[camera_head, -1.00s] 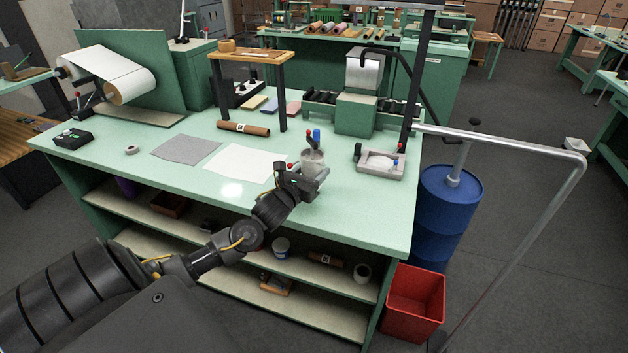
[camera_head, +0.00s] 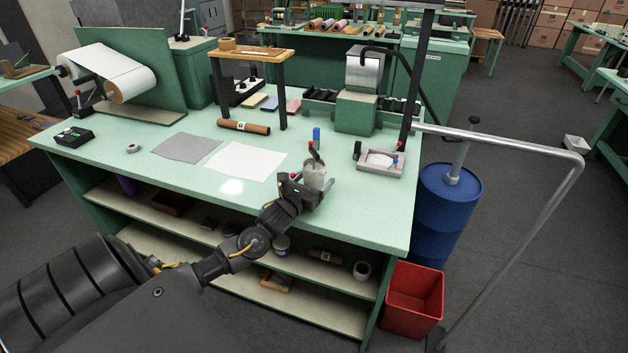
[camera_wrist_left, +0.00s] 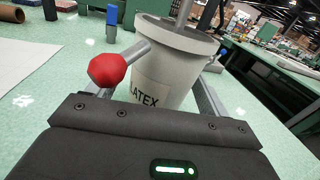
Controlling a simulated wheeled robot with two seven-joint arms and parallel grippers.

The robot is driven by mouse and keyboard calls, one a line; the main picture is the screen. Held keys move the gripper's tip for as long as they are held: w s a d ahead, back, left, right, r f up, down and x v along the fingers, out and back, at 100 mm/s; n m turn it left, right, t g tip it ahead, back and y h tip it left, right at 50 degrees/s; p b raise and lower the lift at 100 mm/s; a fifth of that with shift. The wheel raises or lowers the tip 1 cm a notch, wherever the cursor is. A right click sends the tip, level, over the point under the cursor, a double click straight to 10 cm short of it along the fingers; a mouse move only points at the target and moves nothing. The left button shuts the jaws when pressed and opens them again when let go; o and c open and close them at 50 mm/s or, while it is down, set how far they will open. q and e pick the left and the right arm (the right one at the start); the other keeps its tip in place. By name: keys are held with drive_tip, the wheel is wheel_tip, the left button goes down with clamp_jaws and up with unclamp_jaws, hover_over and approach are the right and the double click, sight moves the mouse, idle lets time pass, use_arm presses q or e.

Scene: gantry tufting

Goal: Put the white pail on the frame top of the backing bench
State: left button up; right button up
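The white pail (camera_head: 315,176), with a dark stick standing in it, is near the front edge of the green bench (camera_head: 240,196). In the left wrist view the pail (camera_wrist_left: 180,65) bears a LATEX label, and a grey rod rises from it. My left gripper (camera_head: 309,190) has its fingers on both sides of the pail and is shut on it; the gripper (camera_wrist_left: 155,90) hides the pail's bottom. A red ball on a short rod (camera_wrist_left: 108,70) sticks out at the pail's left. A wood-topped frame on black posts (camera_head: 262,53) stands farther back. My right gripper is out of view.
A blue upright piece (camera_head: 316,134) stands behind the pail. A brown roll (camera_head: 243,127) is before the frame. A dark post and metal rail are at the right.

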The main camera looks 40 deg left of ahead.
use_arm(q)
drive_tip(key=shift+r, duration=0.1)
drive_tip(key=s, duration=0.3)
drive_tip(key=s+d+b, duration=0.1)
drive_tip(key=s, duration=0.6)
drive_tip(key=shift+s+d+b, duration=0.25)
drive_tip(key=shift+s+b, duration=0.1)
drive_tip(key=shift+s, duration=0.05)
drive_tip(key=shift+s+d, duration=0.1)
drive_tip(key=shift+s, duration=0.45)
